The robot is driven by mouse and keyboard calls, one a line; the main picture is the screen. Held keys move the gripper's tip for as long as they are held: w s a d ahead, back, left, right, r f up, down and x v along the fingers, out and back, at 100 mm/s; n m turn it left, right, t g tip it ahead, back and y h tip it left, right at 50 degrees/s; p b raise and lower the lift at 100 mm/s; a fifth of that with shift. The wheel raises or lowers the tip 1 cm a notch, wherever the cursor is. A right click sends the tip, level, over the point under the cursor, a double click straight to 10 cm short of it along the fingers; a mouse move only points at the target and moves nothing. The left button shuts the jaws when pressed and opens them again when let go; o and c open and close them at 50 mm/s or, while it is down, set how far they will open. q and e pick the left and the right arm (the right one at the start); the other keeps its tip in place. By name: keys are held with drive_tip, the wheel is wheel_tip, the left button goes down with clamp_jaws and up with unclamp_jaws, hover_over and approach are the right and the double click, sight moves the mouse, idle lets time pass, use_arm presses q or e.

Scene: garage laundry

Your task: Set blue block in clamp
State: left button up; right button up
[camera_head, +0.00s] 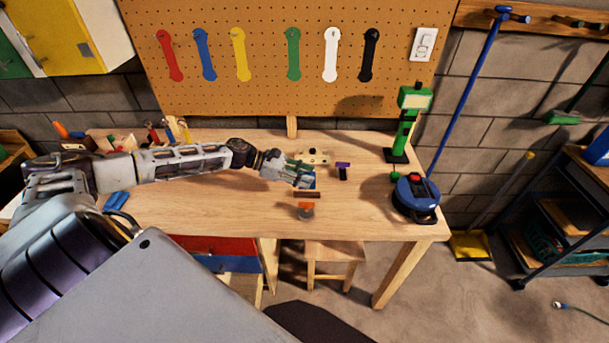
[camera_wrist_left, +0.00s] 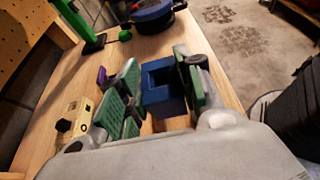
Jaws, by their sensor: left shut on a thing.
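My left gripper (camera_head: 301,174) reaches over the middle of the workbench, near its front edge. It is shut on the blue block (camera_wrist_left: 164,94), which sits between the green finger pads in the left wrist view. The block has an open, hollow-looking face; in the head view only a small part of it (camera_head: 310,181) shows past the fingers. Just in front of it are a dark brown bar (camera_head: 307,194) and an orange-topped grey piece (camera_head: 306,208) at the table edge. I cannot tell for sure whether these are the clamp. My right gripper is not in view.
A cream box with a black knob (camera_head: 313,157) and a purple-topped black piece (camera_head: 343,169) stand close by. A green stand (camera_head: 405,125) and a round blue device (camera_head: 417,196) are at the right. Blue pieces (camera_head: 116,200) lie at the left. The bench's front right (camera_head: 370,215) is clear.

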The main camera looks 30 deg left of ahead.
use_arm(q)
drive_tip(key=shift+f, duration=0.1)
idle(0.3)
drive_tip(key=shift+f+b, duration=1.05)
drive_tip(key=shift+b, duration=0.1)
drive_tip(key=shift+f+b, duration=2.95)
drive_tip(key=shift+f, duration=0.65)
drive_tip(key=shift+s, duration=0.1)
drive_tip(key=shift+f, duration=0.15)
